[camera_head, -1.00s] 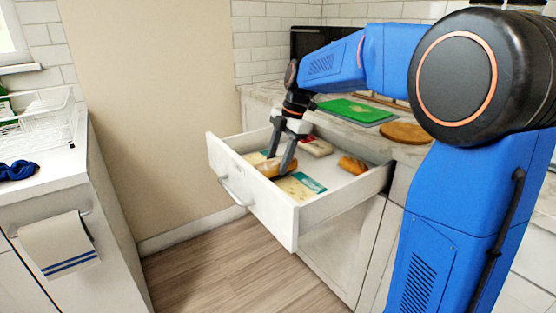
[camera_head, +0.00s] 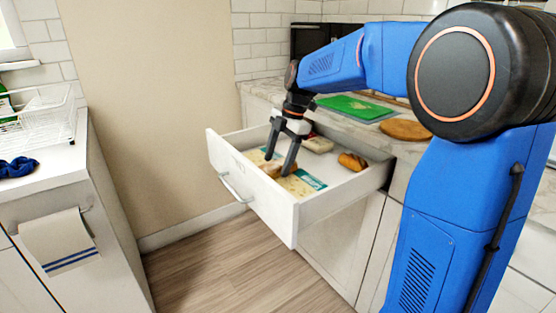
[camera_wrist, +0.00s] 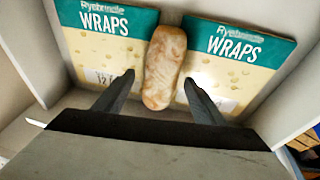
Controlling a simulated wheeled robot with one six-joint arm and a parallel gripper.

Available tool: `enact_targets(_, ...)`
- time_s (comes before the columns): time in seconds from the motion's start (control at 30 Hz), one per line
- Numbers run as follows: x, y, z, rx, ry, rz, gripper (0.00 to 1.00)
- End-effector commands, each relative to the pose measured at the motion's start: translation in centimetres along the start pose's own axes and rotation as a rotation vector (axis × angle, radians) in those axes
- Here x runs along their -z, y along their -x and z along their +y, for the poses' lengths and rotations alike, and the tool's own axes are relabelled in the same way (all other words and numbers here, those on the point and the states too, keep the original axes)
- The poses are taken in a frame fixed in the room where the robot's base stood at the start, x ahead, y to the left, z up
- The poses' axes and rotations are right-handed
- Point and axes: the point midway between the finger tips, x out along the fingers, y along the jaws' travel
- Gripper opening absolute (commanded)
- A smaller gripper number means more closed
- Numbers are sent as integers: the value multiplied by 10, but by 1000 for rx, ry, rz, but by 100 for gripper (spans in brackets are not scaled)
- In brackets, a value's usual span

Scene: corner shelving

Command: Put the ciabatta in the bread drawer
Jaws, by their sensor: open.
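The ciabatta, a pale brown floury loaf (camera_wrist: 163,68), lies in the open white drawer (camera_head: 270,214). In the wrist view it sits lengthwise between two packs of wraps, overlapping their inner edges. It also shows low between my fingers in the head view (camera_head: 271,168). My gripper (camera_head: 277,166) reaches down into the drawer. Its jaws are open, with one finger on each side of the loaf and a visible gap to each. The loaf's near end is close to the dark palm edge in the wrist view.
The packs of wraps are at left (camera_wrist: 104,45) and right (camera_wrist: 238,60) of the loaf. A browner bread piece (camera_head: 352,161) and a pale package (camera_head: 318,145) lie further back in the drawer. The counter above holds a green board (camera_head: 355,109) and a round wooden board (camera_head: 405,130).

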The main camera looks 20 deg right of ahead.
Motion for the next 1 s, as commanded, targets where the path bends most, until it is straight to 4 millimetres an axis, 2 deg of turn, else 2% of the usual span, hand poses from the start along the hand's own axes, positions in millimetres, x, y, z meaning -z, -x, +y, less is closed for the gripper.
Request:
enact_targets(0.13, 1, 4, 1, -1, 1, -1, 64)
enact_targets(0.27, 3, 17, 2, -2, 1, -1, 64)
enact_targets(0.7, 3, 100, 2, -3, 0, -1, 64)
enact_targets(0.83, 2, 118, 2, -2, 0, -1, 64)
enact_targets(1.0, 3, 130, 2, -1, 0, -1, 64)
